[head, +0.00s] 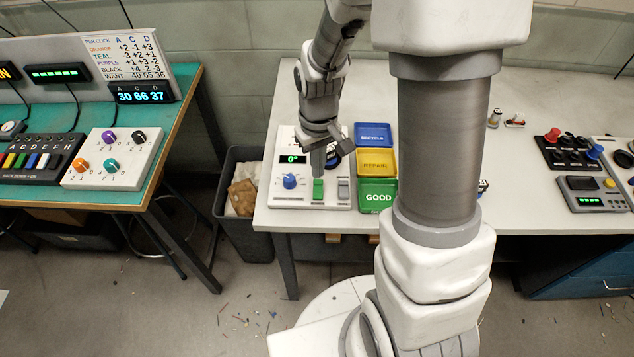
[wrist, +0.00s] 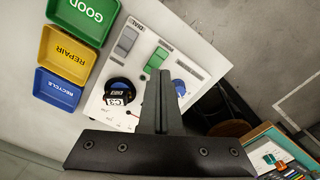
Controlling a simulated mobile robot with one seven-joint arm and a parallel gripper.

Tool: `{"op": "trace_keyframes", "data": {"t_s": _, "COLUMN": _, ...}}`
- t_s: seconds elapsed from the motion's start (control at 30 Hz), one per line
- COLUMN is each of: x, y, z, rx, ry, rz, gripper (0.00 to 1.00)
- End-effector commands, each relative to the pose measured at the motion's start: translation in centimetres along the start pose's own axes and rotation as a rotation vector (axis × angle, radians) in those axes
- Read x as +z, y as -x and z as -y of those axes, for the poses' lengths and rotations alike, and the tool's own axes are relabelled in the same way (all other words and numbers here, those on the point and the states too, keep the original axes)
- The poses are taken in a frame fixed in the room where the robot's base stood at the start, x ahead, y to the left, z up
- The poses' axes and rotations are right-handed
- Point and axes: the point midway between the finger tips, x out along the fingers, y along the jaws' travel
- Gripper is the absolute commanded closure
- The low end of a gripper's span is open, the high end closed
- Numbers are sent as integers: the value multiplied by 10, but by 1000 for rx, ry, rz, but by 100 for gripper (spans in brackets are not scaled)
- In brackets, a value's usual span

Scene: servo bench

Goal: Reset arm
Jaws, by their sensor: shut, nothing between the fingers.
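A white servo tester (head: 285,165) sits at the left end of the light bench. Its display (head: 293,159) reads 0°. It carries a blue knob (head: 290,181), a green switch (head: 318,188) and a grey switch (head: 343,189). My gripper (head: 318,172) is shut and empty, pointing down at the green switch. The wrist view shows its fingertips (wrist: 162,74) close to that switch (wrist: 157,59); I cannot tell whether they touch.
Blue RECYCLE (head: 373,134), yellow REPAIR (head: 377,161) and green GOOD (head: 377,195) trays stand just right of the tester. A grey bin (head: 236,225) is beside the bench. A green-topped table (head: 180,90) is at left. Black devices (head: 568,150) sit at far right.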

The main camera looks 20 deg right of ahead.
Motion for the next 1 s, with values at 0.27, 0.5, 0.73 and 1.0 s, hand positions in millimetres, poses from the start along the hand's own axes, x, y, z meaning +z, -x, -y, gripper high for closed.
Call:
{"op": "trace_keyframes", "data": {"t_s": 0.27, "x": 0, "y": 1, "z": 0, "rx": 0, "ry": 0, "rz": -1, "gripper": 100}}
{"op": "trace_keyframes", "data": {"t_s": 0.5, "x": 5, "y": 41, "z": 1, "rx": 17, "ry": -23, "rz": -63, "gripper": 100}}
{"op": "trace_keyframes", "data": {"t_s": 0.73, "x": 27, "y": 108, "z": 5, "rx": 39, "ry": -71, "rz": -175, "gripper": 100}}
{"op": "trace_keyframes", "data": {"t_s": 1.0, "x": 66, "y": 169, "z": 13, "rx": 53, "ry": -128, "rz": -305, "gripper": 100}}
